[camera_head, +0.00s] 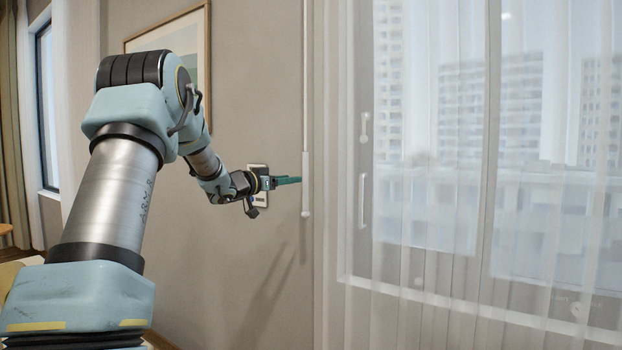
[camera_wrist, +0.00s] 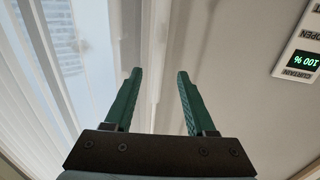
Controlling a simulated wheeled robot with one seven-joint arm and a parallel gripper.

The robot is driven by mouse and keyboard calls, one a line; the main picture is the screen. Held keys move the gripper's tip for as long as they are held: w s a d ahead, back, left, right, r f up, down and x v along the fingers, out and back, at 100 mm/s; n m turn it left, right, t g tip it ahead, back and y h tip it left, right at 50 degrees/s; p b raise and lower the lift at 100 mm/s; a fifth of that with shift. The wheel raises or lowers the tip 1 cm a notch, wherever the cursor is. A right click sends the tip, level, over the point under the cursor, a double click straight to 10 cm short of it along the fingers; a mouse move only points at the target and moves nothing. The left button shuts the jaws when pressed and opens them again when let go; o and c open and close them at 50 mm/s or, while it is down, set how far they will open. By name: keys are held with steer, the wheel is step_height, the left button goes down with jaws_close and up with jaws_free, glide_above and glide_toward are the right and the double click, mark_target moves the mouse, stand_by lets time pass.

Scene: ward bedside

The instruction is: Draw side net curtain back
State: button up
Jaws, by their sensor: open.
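The side net curtain (camera_head: 350,250) is a sheer white curtain hanging across the window in the head view. It also shows at the left of the wrist view (camera_wrist: 40,75). A thin white pull wand (camera_head: 306,90) with a thicker lower handle hangs at the curtain's left edge, in front of the wall. My gripper (camera_head: 299,180) has green fingers and reaches to the wand's handle from the left. In the wrist view my gripper (camera_wrist: 158,75) is open, and a pale upright strip that looks like the wand (camera_wrist: 152,50) lies between the fingers. I cannot tell whether they touch.
A wall panel (camera_head: 258,192) sits just behind my gripper. In the wrist view its display (camera_wrist: 306,60) reads 100 %, upside down, with curtain labels. A framed picture (camera_head: 180,35) hangs behind my arm. Window handles (camera_head: 363,200) show through the net. Another window (camera_head: 46,105) is at far left.

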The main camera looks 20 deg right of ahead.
steer(key=p+x, duration=0.3)
steer(key=x, duration=0.7)
steer(key=shift+d+p, duration=0.35)
steer(key=shift+d, duration=0.05)
steer(key=shift+r, duration=0.1)
steer(key=shift+c, duration=0.3)
jaws_close()
stand_by(0.5)
